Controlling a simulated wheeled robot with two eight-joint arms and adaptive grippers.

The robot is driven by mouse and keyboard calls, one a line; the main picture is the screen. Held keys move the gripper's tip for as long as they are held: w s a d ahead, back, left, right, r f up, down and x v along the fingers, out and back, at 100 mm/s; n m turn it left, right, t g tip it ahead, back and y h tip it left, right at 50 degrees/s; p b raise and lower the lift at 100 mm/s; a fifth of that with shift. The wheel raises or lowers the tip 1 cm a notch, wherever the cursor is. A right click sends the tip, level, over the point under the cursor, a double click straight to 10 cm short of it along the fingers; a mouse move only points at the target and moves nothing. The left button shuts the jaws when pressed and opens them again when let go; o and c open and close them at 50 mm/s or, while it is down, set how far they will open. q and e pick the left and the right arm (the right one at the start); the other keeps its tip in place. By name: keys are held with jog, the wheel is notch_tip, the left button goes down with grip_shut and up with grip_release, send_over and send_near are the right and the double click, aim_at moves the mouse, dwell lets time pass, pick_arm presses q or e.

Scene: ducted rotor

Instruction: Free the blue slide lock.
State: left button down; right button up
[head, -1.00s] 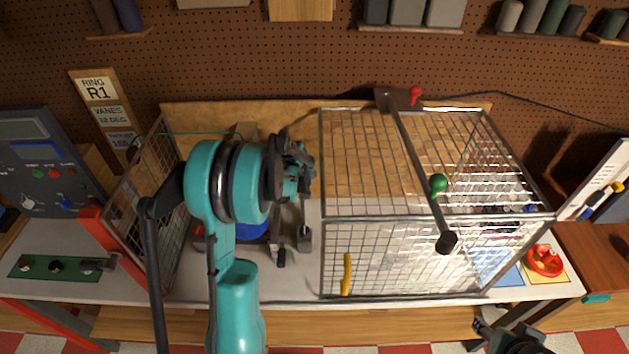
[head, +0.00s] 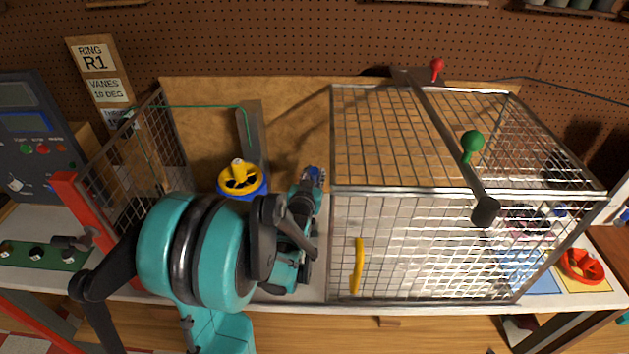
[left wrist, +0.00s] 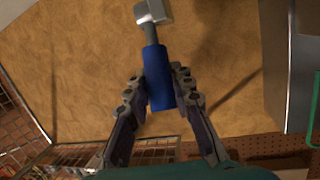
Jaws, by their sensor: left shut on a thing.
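The blue slide lock shows in the left wrist view as a blue grip (left wrist: 158,75) with a grey shaft and a metal block at its far end. My left gripper (left wrist: 157,92) has its two fingers closed around the lower part of this blue grip. In the head view my left gripper (head: 308,183) is just left of the wire cage, and a small bit of blue (head: 315,174) shows at its tips. What the metal end touches, if anything, I cannot tell. My right gripper is not in view.
A yellow rotor on a blue base (head: 241,180) stands behind my left arm. A red ring part (head: 581,266) lies at right. A mesh panel (head: 160,140) stands at left.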

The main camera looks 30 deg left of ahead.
pick_arm(q)
jog(key=shift+s+d+f+b, duration=0.1)
jog(key=shift+s+f+b, duration=0.15)
jog(key=shift+b, duration=0.25)
jog(key=c, duration=1.3)
grip_release()
jog(key=shift+r, duration=0.1)
jog(key=v, duration=1.2)
jog(key=shift+f, duration=0.4)
